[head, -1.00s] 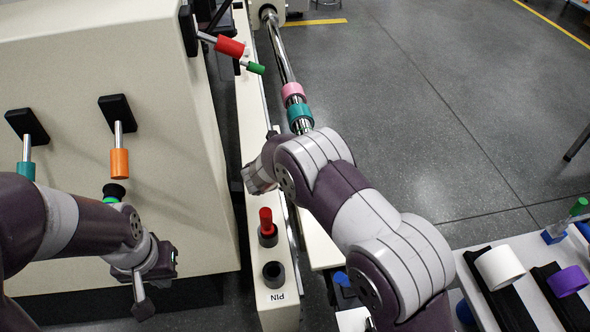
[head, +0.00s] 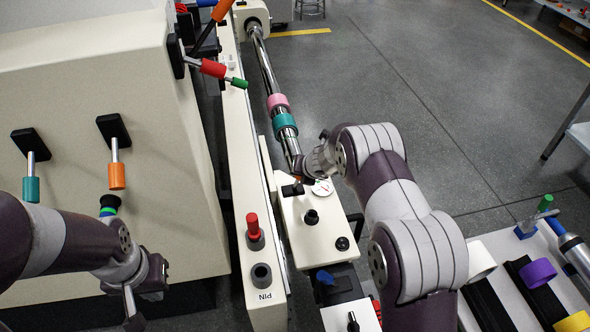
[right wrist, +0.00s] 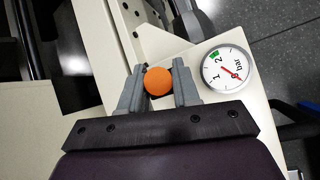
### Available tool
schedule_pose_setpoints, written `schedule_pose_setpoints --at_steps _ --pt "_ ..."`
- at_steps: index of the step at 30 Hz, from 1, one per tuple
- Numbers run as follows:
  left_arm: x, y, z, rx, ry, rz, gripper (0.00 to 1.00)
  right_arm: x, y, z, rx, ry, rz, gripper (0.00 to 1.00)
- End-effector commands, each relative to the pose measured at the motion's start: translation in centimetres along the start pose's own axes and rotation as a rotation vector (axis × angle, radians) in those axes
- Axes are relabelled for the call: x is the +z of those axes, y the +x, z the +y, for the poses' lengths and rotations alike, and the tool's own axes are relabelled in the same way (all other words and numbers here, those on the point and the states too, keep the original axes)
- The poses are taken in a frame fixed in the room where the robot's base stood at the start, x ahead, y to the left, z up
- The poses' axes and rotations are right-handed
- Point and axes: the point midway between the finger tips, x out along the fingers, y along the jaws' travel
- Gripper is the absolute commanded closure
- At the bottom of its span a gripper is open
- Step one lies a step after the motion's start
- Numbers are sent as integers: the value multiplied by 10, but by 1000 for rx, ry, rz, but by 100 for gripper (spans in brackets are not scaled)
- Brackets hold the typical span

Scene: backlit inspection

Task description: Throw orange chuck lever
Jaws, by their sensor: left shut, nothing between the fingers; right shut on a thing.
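My right gripper (right wrist: 158,76) is shut on an orange round knob (right wrist: 158,82), with one grey finger on either side. In the head view this gripper (head: 298,176) is at the far end of a cream box, beside the gauge; only a sliver of orange shows there. The knob's stem is hidden. My left gripper (head: 131,306) is shut and empty at lower left, in front of the cream cabinet. Another orange-handled lever (head: 117,176) hangs on that cabinet's face, apart from both grippers.
A dial gauge (right wrist: 228,68) marked bar sits close right of the right gripper. A steel bar (head: 265,70) with pink and teal rings runs to the box. A red peg (head: 252,225) stands in a holder on the rail. A teal lever (head: 31,188) hangs at left.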

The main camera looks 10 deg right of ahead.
Motion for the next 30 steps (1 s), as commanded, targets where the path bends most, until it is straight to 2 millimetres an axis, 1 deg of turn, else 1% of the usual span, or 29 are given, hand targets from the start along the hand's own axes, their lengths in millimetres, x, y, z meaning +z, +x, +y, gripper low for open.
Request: schedule_pose_setpoints --at_steps 3,12,29,30 --pt "-1 -6 0 0 0 0 100 2 0 -7 54 47 15 100" --pt "-1 -12 0 0 0 0 100 1 3 -17 146 119 40 100" --pt "-2 -13 0 0 0 0 100 0 5 -19 170 139 47 100" --pt "-2 -13 0 0 0 0 100 0 5 -20 169 139 47 66"
